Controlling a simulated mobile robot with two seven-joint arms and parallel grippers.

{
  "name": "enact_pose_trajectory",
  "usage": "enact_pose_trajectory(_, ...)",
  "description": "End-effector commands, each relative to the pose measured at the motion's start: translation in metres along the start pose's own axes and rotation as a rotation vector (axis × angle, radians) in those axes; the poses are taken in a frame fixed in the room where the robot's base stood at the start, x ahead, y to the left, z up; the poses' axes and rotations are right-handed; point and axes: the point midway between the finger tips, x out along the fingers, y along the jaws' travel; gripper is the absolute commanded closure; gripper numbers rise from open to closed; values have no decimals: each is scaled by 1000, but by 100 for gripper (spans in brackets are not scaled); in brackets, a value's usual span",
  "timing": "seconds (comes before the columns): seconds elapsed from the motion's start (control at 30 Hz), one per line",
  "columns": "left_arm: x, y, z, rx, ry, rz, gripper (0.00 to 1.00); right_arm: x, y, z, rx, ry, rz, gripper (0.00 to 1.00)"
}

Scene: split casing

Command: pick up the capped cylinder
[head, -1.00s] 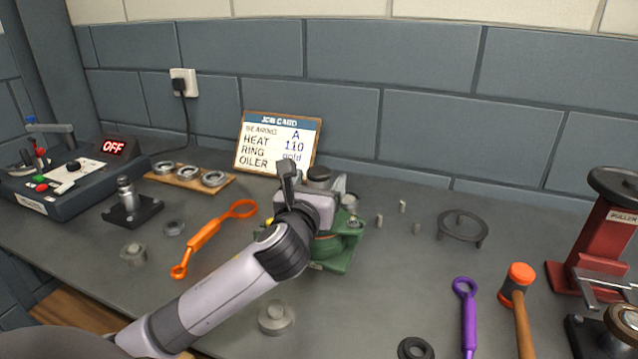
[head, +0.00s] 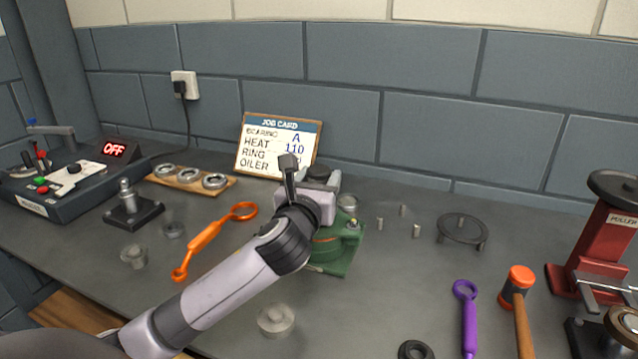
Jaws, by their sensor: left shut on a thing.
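My left gripper (head: 312,178) reaches in over the green casing (head: 338,256) in the middle of the bench. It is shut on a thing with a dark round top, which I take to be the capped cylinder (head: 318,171). Only its dark cap shows between the fingers; my wrist and gripper hide its lower part. I cannot tell whether it is clear of the casing. My right gripper is not in view.
The job card (head: 277,146) stands close behind the gripper. An orange wrench (head: 208,240) lies left of the casing. Several small pins and a dark ring stand (head: 462,229) are to its right. A grey stepped part (head: 276,320) sits in front.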

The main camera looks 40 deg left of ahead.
Motion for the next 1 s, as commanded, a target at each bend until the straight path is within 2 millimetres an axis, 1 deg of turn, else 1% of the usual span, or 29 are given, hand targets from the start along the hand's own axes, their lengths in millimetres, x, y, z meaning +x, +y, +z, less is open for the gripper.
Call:
enact_pose_trajectory(0.03, 0, 0, 11, -1, -7, -1, 84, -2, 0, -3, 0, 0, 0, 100)
enact_pose_trajectory(0.17, 0, 0, 37, -1, -10, -2, 84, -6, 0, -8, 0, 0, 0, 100)
enact_pose_trajectory(0.4, 0, 0, 109, -2, -12, -1, 84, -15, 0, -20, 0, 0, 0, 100)
enact_pose_trajectory(0.5, 0, 0, 134, -1, -10, -1, 84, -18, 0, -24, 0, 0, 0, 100)
enact_pose_trajectory(0.6, 0, 0, 154, -2, -7, -1, 84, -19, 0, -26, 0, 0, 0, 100)
enact_pose_trajectory(0.7, 0, 0, 170, -1, -6, -1, 84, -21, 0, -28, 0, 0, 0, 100)
enact_pose_trajectory(0.8, 0, 0, 180, -1, -5, -2, 84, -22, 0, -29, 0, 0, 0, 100)
enact_pose_trajectory(0.87, 0, 0, 185, -1, -4, -1, 94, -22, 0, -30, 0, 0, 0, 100)
enact_pose_trajectory(1.0, 0, 0, 190, 0, -2, -1, 94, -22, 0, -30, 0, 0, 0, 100)
